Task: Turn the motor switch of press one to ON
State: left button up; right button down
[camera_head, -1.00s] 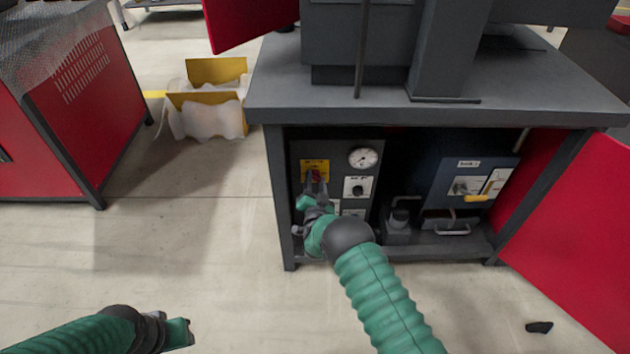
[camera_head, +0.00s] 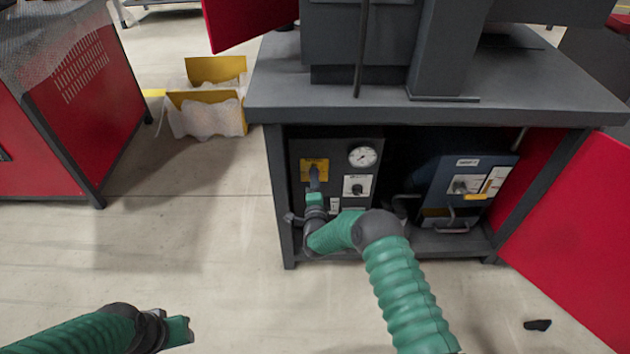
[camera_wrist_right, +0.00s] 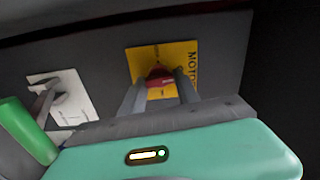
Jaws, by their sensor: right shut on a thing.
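The motor switch is a red knob (camera_wrist_right: 160,75) on a yellow plate (camera_wrist_right: 190,58) in the right wrist view. In the head view the yellow plate (camera_head: 313,165) is on the dark control panel (camera_head: 336,150) inside the cabinet, and the knob is hidden behind my gripper. My right gripper (camera_head: 314,182) reaches to the plate. In the right wrist view its two fingers (camera_wrist_right: 160,90) stand on either side of the red knob, shut on it. My left gripper (camera_head: 180,330) is low at the left, away from the cabinet; its jaw opening is unclear.
A round gauge (camera_head: 362,156) and a second switch on a white plate (camera_head: 357,186) are beside the motor switch. A blue box (camera_head: 467,180) stands to the right in the cabinet. The red door (camera_head: 580,235) is open. A small black object (camera_head: 537,325) lies on the floor.

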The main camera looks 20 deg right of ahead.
jog(key=shift+s+d+f+m, duration=0.15)
jog(key=shift+f+m, duration=0.15)
jog(key=shift+m, duration=0.3)
jog(key=c, duration=1)
grip_release()
jog(key=shift+o, duration=0.5)
jog(key=shift+r, duration=0.1)
jog(key=shift+r, duration=0.1)
jog(key=p+v, duration=0.7)
jog(key=v, duration=0.9)
jog(key=shift+s+p, duration=0.3)
jog(key=shift+s, duration=0.05)
